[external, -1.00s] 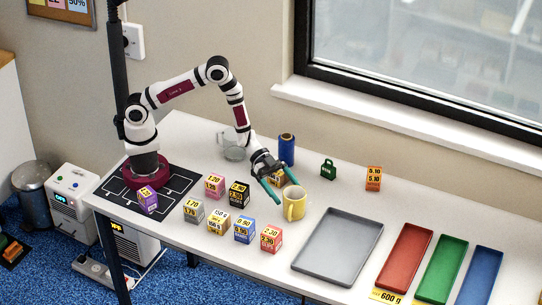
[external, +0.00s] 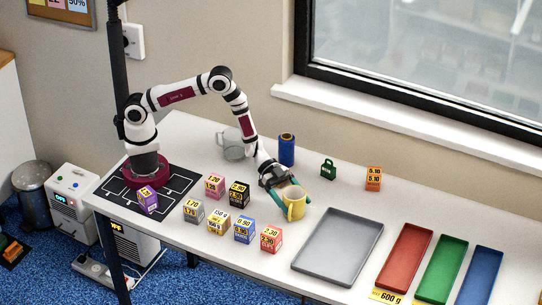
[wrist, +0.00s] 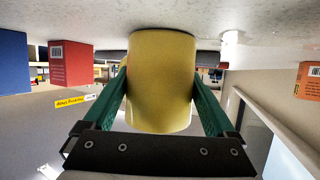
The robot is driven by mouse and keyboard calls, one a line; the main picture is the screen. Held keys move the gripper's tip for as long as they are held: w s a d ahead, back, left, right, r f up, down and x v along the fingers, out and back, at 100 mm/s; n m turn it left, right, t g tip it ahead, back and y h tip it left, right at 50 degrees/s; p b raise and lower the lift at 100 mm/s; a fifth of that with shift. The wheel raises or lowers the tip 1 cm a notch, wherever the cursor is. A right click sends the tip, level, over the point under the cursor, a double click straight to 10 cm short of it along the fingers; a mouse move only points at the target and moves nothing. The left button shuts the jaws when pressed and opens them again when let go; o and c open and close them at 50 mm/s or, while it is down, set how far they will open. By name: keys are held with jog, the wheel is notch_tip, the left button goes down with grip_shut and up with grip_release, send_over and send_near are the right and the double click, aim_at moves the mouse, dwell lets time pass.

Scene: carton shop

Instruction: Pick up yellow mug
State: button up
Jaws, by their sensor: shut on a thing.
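The yellow mug (external: 294,205) stands upright on the white table, left of the grey tray, in the external view. My gripper (external: 292,201) is at the mug, with its green fingers on either side of the mug's body. In the wrist view the yellow mug (wrist: 160,85) fills the middle, and my gripper (wrist: 160,105) is shut on it with one green finger along each side. The mug's handle faces the front in the external view and is partly hard to make out.
A grey tray (external: 307,267) lies to the right, with red (external: 383,279), green (external: 424,292) and blue trays (external: 470,290) beyond. Several small price-marked cartons stand left and front. A blue spool (external: 286,150), green weight (external: 328,169) and orange carton (external: 373,179) stand behind. A glass mug (external: 232,146) is at back left.

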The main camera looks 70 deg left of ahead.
aim_at(299, 201)
jog(key=shift+r, duration=0.1)
jog(key=shift+r, duration=0.4)
jog(key=r, duration=0.3)
jog(key=shift+s+d+r, duration=0.15)
jog(key=shift+s+r, duration=0.1)
jog(key=shift+s, duration=0.05)
jog(key=s+d+r, duration=0.4)
jog(key=s+r, duration=0.2)
jog(key=s, duration=0.4)
jog(key=shift+r, duration=0.25)
jog(key=shift+s, duration=0.1)
dwell(2.2)
